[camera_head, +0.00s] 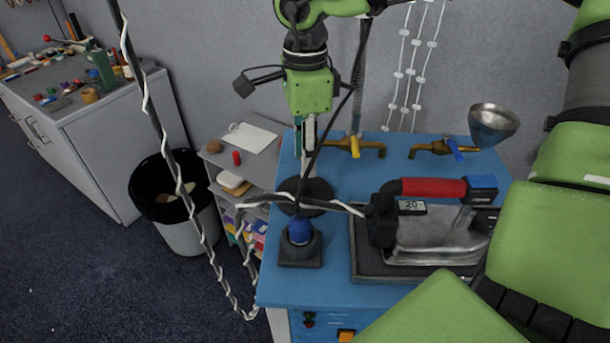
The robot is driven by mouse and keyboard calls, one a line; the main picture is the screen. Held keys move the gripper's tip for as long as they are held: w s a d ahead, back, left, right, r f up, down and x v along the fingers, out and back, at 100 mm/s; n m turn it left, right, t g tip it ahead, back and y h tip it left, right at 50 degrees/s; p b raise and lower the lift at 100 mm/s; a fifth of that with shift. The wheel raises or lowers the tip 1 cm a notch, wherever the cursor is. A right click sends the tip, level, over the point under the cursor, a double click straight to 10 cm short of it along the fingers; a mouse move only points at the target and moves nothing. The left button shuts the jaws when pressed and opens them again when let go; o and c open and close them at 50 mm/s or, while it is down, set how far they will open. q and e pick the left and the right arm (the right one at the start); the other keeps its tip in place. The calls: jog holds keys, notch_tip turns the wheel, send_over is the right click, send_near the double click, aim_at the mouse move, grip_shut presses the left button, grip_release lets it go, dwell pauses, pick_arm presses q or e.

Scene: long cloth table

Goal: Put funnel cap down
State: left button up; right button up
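My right gripper (305,155) points down over the back left of the blue bench (335,270). A dark round piece (316,187) shows right below its fingertips, and it may be the funnel cap. I cannot tell whether the fingers touch or hold it, or whether it rests on the bench. The fingers are narrow and seen nearly edge-on, so their gap is unclear. A metal funnel (492,122) stands at the back right of the bench. My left gripper is not in view.
An iron with a red handle (432,188) lies on a dark pad at the right. A blue-topped piece on a black base (300,252) stands in front. Two brass taps (355,146) (436,149) line the back. A cable hangs across the left, near a bin (188,245).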

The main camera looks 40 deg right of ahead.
aim_at(305, 181)
jog(key=shift+r, duration=2.65)
